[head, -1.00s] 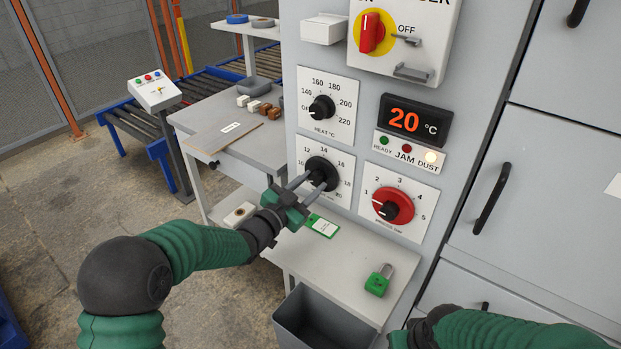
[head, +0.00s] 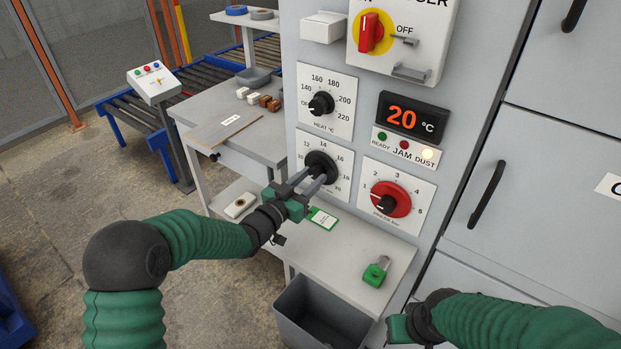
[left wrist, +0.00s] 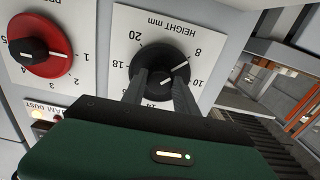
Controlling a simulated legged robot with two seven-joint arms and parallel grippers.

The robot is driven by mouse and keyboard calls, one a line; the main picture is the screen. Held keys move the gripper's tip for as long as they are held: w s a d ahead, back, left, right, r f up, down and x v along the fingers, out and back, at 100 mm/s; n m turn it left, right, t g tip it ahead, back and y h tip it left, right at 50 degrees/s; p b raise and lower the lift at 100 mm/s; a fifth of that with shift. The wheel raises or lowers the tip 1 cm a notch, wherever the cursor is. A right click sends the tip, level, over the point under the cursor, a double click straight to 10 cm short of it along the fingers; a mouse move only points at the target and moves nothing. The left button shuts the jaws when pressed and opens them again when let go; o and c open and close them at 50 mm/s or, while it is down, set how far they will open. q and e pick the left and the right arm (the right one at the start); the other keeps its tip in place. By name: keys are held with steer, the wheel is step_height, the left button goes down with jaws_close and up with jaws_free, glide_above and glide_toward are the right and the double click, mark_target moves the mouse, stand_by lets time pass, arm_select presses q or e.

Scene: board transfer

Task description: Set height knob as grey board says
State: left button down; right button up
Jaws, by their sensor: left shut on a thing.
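The height knob (head: 321,165) is black on a white plate marked HEIGHT mm, on the machine's grey front. My left gripper (head: 312,184) is shut on this knob, with a finger on each side. In the left wrist view the knob (left wrist: 160,62) appears upside down, and its white line points between 8 and 10. The fingers hide part of the scale. A grey board (head: 226,131) with a small white label lies on the side table; its writing is too small to read. My right gripper (head: 398,328) is low in the head view; its fingers cannot be made out.
The heat knob (head: 320,103) is just above, and a red pressure dial (head: 390,199) is to the right. A green padlock (head: 375,271) and a green tag (head: 322,218) lie on the shelf below. A grey bin (head: 322,318) stands under it.

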arm_select(q)
steer(key=shift+f, duration=0.4)
steer(key=c, duration=1.3)
jaws_free()
steer(key=o, duration=0.3)
steer(key=shift+r, duration=0.1)
steer(key=shift+o, duration=0.2)
steer(key=shift+r, duration=0.1)
steer(key=p+v, duration=0.1)
steer(key=v, duration=1.5)
steer(key=shift+s+a, duration=0.3)
